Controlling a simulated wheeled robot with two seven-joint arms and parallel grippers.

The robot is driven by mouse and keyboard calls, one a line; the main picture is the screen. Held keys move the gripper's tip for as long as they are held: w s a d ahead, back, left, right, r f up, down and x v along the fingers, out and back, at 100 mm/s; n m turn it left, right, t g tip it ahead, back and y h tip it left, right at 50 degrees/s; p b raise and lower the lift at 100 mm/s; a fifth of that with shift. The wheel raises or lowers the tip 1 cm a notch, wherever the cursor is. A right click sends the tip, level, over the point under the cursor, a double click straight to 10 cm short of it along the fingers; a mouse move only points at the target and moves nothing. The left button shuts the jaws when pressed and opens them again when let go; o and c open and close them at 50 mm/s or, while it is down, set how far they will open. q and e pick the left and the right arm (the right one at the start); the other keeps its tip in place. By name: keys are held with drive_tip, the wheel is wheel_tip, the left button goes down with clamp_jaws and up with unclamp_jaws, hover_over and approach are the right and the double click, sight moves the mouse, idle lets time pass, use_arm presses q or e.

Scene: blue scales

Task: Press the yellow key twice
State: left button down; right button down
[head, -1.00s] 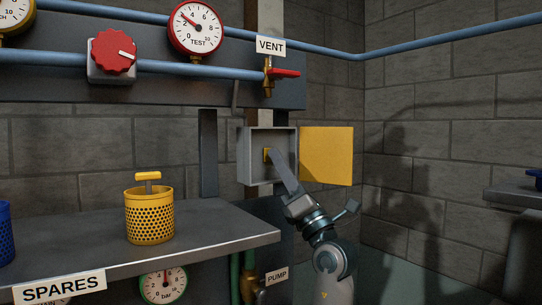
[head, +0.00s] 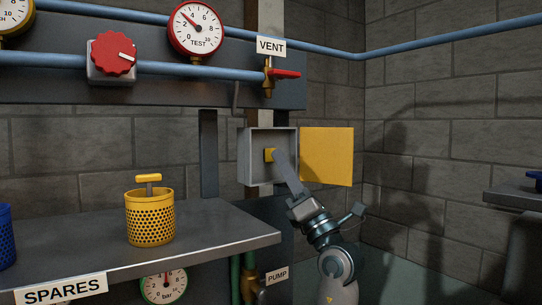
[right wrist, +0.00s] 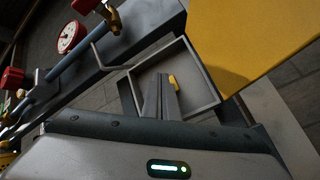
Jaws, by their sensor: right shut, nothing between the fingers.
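The yellow key (head: 269,155) is a small square on the back wall of an open grey box (head: 242,168). The box's yellow door (head: 327,156) stands open to the right. My right gripper (head: 278,155) is shut and empty, with its tips at the box opening, just right of the key. In the right wrist view the shut fingers (right wrist: 159,82) point into the box, and the key (right wrist: 172,82) shows beside their tips. I cannot tell for sure whether they touch it, but a gap seems to show. My left gripper is not in view.
A yellow perforated basket (head: 150,218) stands on the grey shelf (head: 220,225) left of the box. A red-handled valve (head: 285,73) under the VENT sign (head: 271,47) sits above the box. A red knob (head: 113,53) and the TEST gauge (head: 196,30) are at upper left.

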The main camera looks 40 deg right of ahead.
drive_tip(key=shift+s, duration=0.1)
drive_tip(key=s, duration=0.1)
drive_tip(key=s+p, duration=0.1)
drive_tip(key=s, duration=0.1)
drive_tip(key=s+p, duration=0.1)
drive_tip(key=s, duration=0.1)
drive_tip(key=shift+a, duration=0.25)
idle(1.1)
